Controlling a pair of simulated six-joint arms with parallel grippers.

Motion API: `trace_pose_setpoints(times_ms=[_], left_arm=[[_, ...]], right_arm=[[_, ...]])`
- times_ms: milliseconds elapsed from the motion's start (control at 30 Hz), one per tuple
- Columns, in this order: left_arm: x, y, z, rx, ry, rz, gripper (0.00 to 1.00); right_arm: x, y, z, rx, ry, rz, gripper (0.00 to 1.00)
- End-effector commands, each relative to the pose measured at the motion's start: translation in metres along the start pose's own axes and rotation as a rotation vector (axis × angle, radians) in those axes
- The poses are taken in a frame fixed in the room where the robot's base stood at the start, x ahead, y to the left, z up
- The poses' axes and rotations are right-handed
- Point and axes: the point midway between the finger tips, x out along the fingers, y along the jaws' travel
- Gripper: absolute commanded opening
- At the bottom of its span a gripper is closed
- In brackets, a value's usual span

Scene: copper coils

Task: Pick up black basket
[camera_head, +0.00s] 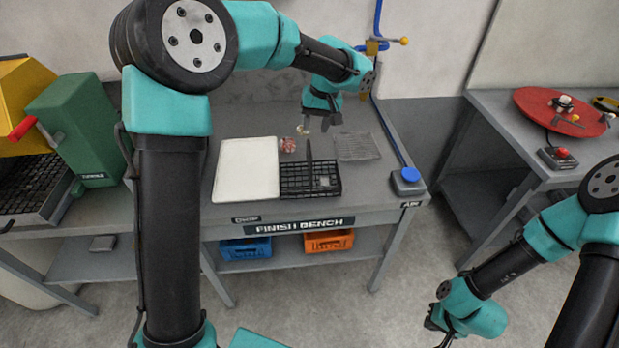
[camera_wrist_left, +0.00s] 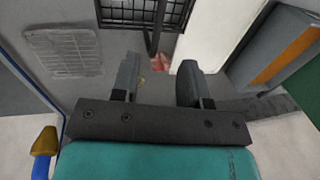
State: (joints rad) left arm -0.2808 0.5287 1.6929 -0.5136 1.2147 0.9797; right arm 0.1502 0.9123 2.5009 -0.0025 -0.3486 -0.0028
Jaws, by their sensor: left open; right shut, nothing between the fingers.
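The black basket (camera_head: 298,193) is a wire mesh basket with an upright handle, standing on the bench between the white tray and the grey mesh mat. Its edge and handle also show at the top of the left wrist view (camera_wrist_left: 118,22). My left gripper (camera_head: 318,128) is open and empty, behind and above the basket. In the left wrist view its two fingers (camera_wrist_left: 157,72) are apart, with the handle beyond and between them. My right gripper (camera_head: 437,331) is shut and empty, low at the bottom right, away from the bench.
A white tray (camera_head: 246,170) lies left of the basket, a grey mesh mat (camera_head: 356,146) right. A small reddish coil (camera_head: 288,145) lies behind it. A blue button post (camera_head: 409,176) stands at the bench's right corner. Blue (camera_head: 244,250) and orange (camera_head: 329,241) crates sit below.

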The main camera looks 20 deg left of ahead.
Motion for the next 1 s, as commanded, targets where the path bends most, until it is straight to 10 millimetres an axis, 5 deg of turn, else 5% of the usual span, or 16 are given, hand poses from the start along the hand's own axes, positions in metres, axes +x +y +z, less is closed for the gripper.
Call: trace_pose_setpoints(times_ms=[233,733,1000], left_arm=[[0.038,0.0,0.0,0.001,-0.002,-0.002,0.41],[0.049,0.0,-0.001,0.0,-0.001,-0.001,0.41],[0.081,0.002,-0.003,0.001,-0.003,-0.002,0.41]], right_arm=[[0.0,0.0,0.0,0.0,0.0,0.0,0.0],[0.0,0.0,0.0,0.0,0.0,0.0,0.0],[0.0,0.0,0.0,0.0,0.0,0.0,0.0]])
